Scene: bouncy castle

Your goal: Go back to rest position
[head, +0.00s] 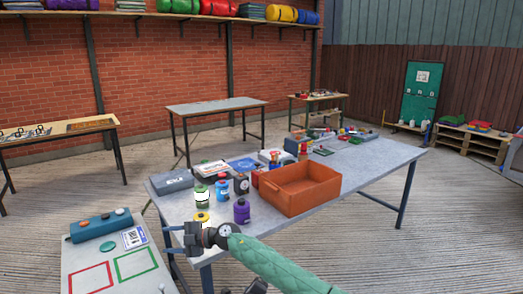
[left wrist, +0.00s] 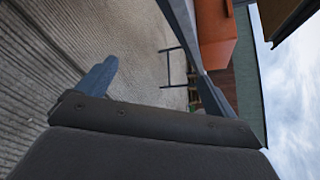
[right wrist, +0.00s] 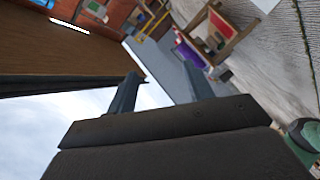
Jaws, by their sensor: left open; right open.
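My right gripper (head: 171,240) shows in the head view at the lower left, at the end of my green arm that crosses from the bottom right. It appears in front of the near left edge of the long grey table (head: 365,170). Its jaws are apart and nothing is between them; the right wrist view also shows the spread fingers (right wrist: 162,82). My left gripper (left wrist: 155,80) shows in the left wrist view with its fingers spread and empty. I cannot clearly make it out in the head view.
The table bears an orange crate (head: 300,188), a purple bottle (head: 241,211), a green-and-white bottle (head: 202,196) and other clutter. A panel table (head: 85,268) with red and green outlines stands at lower left. Free floor (head: 440,235) lies right.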

